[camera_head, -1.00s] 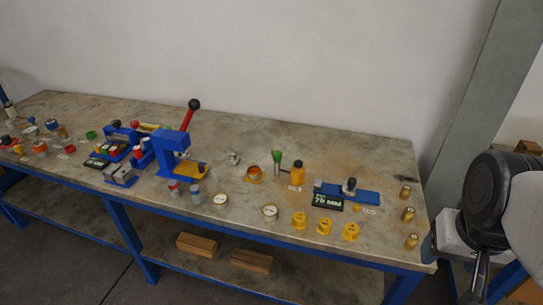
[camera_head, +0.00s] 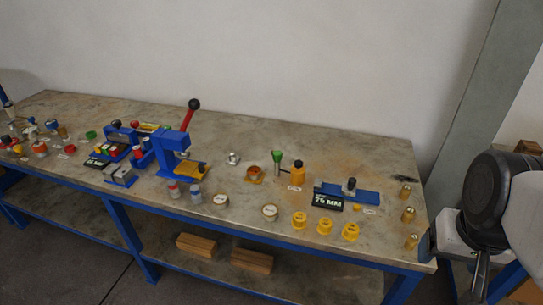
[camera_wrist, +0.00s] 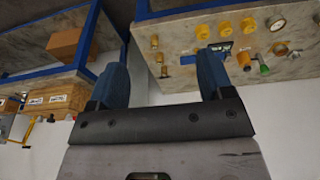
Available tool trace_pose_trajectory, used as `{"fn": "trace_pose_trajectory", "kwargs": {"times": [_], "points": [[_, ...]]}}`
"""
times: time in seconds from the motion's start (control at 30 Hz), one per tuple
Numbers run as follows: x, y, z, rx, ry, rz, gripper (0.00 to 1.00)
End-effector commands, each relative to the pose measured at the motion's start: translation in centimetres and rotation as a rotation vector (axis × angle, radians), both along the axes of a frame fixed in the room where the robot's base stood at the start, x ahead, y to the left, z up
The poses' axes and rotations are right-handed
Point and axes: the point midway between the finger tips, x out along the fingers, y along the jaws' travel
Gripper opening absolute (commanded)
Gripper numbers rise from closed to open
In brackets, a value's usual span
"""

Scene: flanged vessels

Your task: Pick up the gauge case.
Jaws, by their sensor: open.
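Two round, white-faced gauge cases lie on the bench in the head view: one (camera_head: 220,200) left of centre near the front edge, another (camera_head: 270,212) to its right. I cannot tell which one the task means. One gauge case (camera_wrist: 277,23) shows at the top right of the wrist view, where the bench appears upside down. My gripper (camera_wrist: 160,63) is open, with two blue fingers apart and nothing between them. It is off the bench's right end, well away from both cases. In the head view my arm hides most of it.
Several yellow fittings (camera_head: 299,220) stand right of the gauge cases. Several brass cylinders (camera_head: 408,214) line the bench's right end. A blue fixture (camera_head: 355,192) with a black sign (camera_head: 327,202) lies behind the fittings. A blue lever press (camera_head: 172,150) stands left of them.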

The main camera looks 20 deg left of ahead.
Motion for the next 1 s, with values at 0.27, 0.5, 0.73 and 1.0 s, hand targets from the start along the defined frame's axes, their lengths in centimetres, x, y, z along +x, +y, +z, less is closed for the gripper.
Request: {"fn": "trace_pose_trajectory", "kwargs": {"times": [0.27,0.5,0.73,1.0], "points": [[0.0,0.0,0.0,0.000,0.000,0.000,0.88],[0.5,0.1,0.0,-0.012,0.007,0.018,0.88],[2.7,0.5,0.1,-0.076,0.045,0.112,0.88],[7.8,1.8,0.0,-0.213,0.118,0.311,0.88]]}}
